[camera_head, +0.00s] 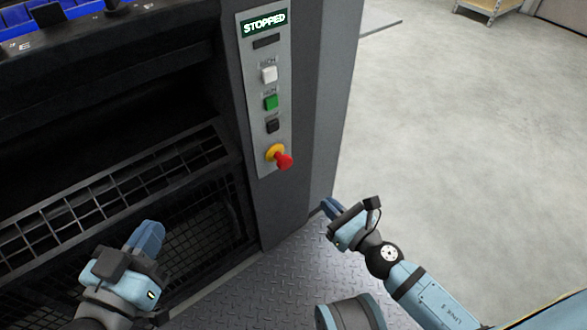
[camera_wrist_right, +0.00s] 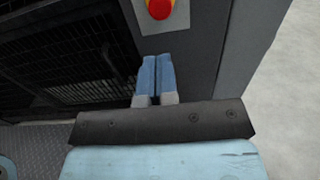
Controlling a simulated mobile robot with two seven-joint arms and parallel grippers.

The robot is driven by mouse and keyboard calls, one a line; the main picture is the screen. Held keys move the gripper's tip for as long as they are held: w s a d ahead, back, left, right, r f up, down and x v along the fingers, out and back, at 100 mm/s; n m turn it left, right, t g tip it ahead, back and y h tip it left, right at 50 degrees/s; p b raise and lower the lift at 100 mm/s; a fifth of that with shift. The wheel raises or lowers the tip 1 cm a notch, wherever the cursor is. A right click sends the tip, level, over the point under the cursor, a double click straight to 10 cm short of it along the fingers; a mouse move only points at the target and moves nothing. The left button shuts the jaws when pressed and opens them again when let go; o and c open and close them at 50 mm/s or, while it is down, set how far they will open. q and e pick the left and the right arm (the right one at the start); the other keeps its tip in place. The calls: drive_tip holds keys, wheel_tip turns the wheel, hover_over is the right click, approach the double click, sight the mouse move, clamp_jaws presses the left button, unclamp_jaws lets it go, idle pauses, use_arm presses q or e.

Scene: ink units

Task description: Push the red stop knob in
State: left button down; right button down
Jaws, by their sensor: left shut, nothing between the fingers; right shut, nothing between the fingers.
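The red stop knob (camera_head: 284,161) sits on a yellow collar (camera_head: 274,152) low on the grey control panel (camera_head: 262,120). It stands out from the panel. In the right wrist view the knob (camera_wrist_right: 160,9) shows at the top edge, beyond my fingertips. My right gripper (camera_head: 328,205) is shut and empty, below and to the right of the knob, apart from it. Its two blue fingers (camera_wrist_right: 156,75) lie together in the wrist view. My left gripper (camera_head: 149,236) is shut and empty, in front of the mesh guard at lower left.
Above the knob are black (camera_head: 272,126), green (camera_head: 271,102) and white (camera_head: 269,74) buttons and a sign (camera_head: 264,22) reading STOPPED. A mesh guard (camera_head: 110,190) fills the machine's left. Open floor (camera_head: 450,130) lies to the right; a shelf (camera_head: 488,8) stands far back.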

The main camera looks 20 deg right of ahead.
sight(288, 163)
drive_tip(key=p+x, duration=0.2)
drive_tip(key=x, duration=1.1)
drive_tip(key=shift+d, duration=0.1)
use_arm(q)
drive_tip(key=shift+s+d+f+n+g, duration=0.15)
drive_tip(key=shift+s+d+n+g, duration=0.25)
drive_tip(key=shift+s+n+g, duration=0.25)
use_arm(e)
drive_tip(key=shift+w, duration=0.3)
use_arm(q)
drive_tip(key=shift+w, duration=0.1)
use_arm(e)
drive_tip(key=shift+x, duration=0.9)
drive_tip(key=shift+r, duration=0.1)
